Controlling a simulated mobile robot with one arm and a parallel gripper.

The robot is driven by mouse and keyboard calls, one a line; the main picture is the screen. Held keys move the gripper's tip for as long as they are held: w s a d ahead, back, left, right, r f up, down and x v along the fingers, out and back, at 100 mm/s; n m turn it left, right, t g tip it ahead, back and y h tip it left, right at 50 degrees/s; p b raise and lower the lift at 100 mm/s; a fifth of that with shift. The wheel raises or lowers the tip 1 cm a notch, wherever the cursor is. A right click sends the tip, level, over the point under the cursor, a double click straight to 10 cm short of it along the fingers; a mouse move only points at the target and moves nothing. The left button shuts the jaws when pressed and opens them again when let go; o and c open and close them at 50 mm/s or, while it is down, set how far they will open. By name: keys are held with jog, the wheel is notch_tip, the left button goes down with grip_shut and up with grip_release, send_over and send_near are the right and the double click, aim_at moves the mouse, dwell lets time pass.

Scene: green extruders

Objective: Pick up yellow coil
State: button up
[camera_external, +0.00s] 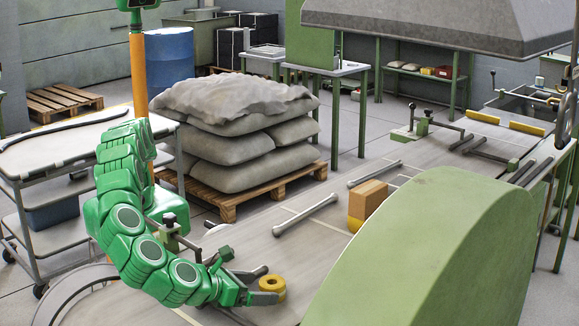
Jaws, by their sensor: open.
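The yellow coil (272,283) is a small, thick ring with a dark hole in its top. It lies on the grey work table near the front, left of the big green rounded housing. My green arm reaches down from the left. My gripper (262,284) is open, with its dark fingers pointing right at the coil. The fingertips are right beside the coil's left side. I cannot tell whether they touch it or how far they reach around it.
A green rounded housing (430,250) stands close on the right. A metal bar (305,215) and an orange-yellow block (368,201) lie farther back on the table (325,240). Stacked sacks (235,130) on a pallet stand behind. A grey cart (60,150) is at the left.

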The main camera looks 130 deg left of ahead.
aim_at(272, 287)
jog(key=shift+x, duration=2.25)
jog(key=shift+w+r, duration=0.1)
jog(key=shift+r, duration=0.05)
jog(key=c, duration=1.1)
